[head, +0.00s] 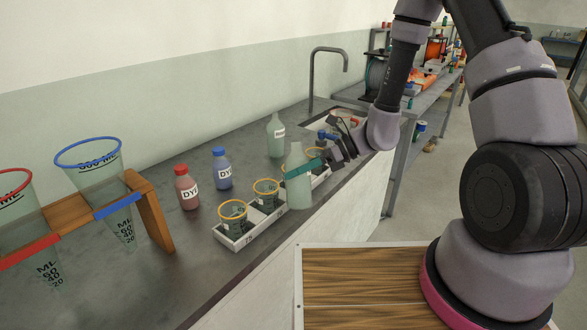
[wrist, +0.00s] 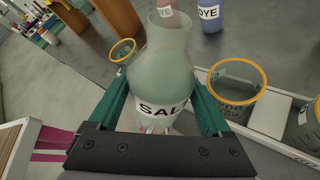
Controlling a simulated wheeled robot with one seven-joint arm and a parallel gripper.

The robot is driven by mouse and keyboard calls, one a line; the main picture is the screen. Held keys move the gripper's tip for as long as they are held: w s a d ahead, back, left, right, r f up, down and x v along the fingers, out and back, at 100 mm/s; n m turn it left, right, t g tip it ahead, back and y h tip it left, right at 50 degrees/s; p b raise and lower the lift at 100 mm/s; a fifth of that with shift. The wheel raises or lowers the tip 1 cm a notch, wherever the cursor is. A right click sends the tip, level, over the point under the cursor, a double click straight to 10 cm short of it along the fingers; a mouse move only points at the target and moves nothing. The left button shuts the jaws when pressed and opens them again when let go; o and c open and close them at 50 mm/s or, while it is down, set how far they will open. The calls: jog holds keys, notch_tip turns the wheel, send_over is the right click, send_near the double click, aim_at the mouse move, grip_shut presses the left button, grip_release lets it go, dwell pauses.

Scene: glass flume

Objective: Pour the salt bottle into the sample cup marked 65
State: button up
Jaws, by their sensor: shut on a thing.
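My gripper (head: 303,168) is shut around the salt bottle (head: 298,190), a pale green translucent bottle with an open neck. In the head view the bottle is about upright, in front of the cup tray near the counter's front edge. Its SALT label faces my gripper in the wrist view (wrist: 160,107). Sample cups with orange rims stand in the white tray (head: 233,240): one at the left end (head: 232,215), one in the middle (head: 266,192), another partly hidden behind the bottle (head: 316,154). The tray's left tag seems to read 75. I cannot make out a 65.
A red dye bottle (head: 186,188), a blue dye bottle (head: 222,170) and another pale green bottle (head: 276,138) stand behind the tray. A wooden rack (head: 150,210) with large measuring funnels is at left. A sink tap (head: 313,80) rises at the back.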

aim_at(297, 181)
jog(key=shift+w+f, duration=0.1)
jog(key=shift+f, duration=0.2)
jog(key=shift+w+f+m+g, duration=0.15)
jog(key=shift+w+m+g, duration=0.2)
jog(key=shift+m+g, duration=0.35)
jog(key=shift+s+f+m+g+p, duration=0.3)
jog(key=shift+f+m+g, duration=0.3)
jog(key=shift+m, duration=0.2)
jog(key=shift+s+f+m+g+p, duration=0.3)
jog(key=shift+f+m+g, duration=0.25)
jog(key=shift+m, duration=0.25)
dwell(3.1)
jog(key=shift+r+m+g+p, duration=0.4)
jog(key=shift+r+m+g, duration=0.25)
jog(key=shift+r+m, duration=0.1)
dwell(1.5)
